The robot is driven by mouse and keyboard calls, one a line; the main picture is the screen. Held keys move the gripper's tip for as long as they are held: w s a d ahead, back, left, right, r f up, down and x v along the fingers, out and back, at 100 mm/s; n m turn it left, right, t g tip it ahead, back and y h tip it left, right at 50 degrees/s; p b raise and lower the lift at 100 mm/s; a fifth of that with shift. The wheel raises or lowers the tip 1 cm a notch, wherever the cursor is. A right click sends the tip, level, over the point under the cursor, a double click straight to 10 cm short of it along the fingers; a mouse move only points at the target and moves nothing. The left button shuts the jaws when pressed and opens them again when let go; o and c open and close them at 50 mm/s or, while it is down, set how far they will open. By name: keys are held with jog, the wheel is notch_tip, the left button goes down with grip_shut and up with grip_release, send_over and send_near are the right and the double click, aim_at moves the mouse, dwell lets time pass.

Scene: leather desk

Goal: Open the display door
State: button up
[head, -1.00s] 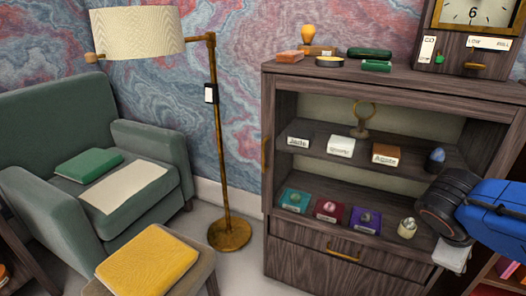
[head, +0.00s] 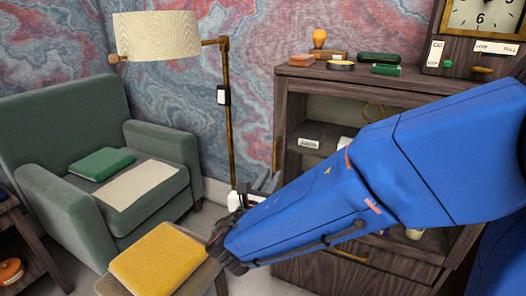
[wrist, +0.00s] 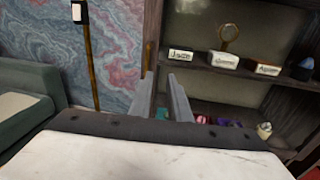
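The display cabinet (head: 390,88) stands at the right in the head view. Its framed display door (head: 281,125) looks shut, with a slim upright brass handle (head: 276,153) at the left edge. The handle also shows in the wrist view (wrist: 149,57), just beyond my fingertips. My gripper (head: 268,182) is in front of the cabinet's left edge, below the handle in the head view. In the wrist view my gripper (wrist: 161,78) has its two fingers apart with nothing between them. My forearm hides much of the cabinet front in the head view.
A brass floor lamp (head: 230,120) stands left of the cabinet. A green armchair (head: 160,150) and a stool with a yellow book (head: 156,260) are further left. Small labelled items, including a card (wrist: 181,55), sit on the shelves. A clock (head: 485,20) and several small objects stand on top.

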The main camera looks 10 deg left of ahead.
aim_at(275, 149)
jog(key=shift+n+y, duration=0.4)
jog(key=shift+n, duration=0.1)
jog(key=w, duration=1.6)
jog(key=shift+w, duration=0.3)
grip_shut()
